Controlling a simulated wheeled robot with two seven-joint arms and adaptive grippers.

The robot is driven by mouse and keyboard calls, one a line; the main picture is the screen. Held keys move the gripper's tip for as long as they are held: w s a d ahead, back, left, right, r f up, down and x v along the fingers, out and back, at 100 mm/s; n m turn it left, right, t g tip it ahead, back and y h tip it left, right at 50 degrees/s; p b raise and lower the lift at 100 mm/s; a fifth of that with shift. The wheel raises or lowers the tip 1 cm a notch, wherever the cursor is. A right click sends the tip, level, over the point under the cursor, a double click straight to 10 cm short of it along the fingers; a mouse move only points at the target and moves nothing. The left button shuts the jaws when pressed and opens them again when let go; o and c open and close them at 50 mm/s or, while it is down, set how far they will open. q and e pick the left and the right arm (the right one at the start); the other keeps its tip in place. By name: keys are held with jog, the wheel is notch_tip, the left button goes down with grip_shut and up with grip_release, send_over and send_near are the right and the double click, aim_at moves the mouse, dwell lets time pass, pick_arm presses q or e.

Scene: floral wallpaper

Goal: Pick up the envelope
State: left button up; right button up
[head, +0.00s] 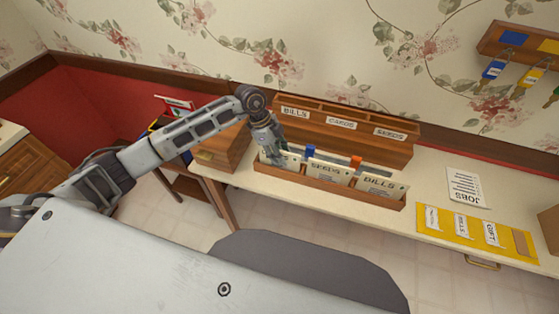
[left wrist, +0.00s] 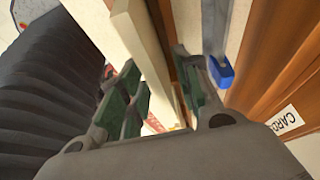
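Several cream envelopes stand in a low wooden tray (head: 305,183) on the table. The middle one, marked SEEDS (head: 327,172), and the right one, marked BILLS (head: 381,186), show clearly. The leftmost envelope (head: 291,160) is partly hidden by my left gripper (head: 275,157), which points down at the tray's left end. In the left wrist view, my left gripper (left wrist: 165,105) has its green-padded fingers apart. A cream edge (left wrist: 142,45), likely that envelope, runs down between them; I cannot tell whether either finger touches it. My right gripper is not in view.
Behind the tray stands a wooden sorter (head: 345,136) labelled BILLS, CARDS and SEEDS. Blue (head: 310,151) and orange (head: 355,161) clips sit close behind the envelopes. A JOBS sheet (head: 465,187) and a yellow board (head: 476,236) lie to the right. A wooden box (head: 222,149) stands left.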

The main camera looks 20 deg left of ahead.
pick_arm(q)
jog(key=shift+f, duration=0.2)
dwell(0.5)
grip_shut()
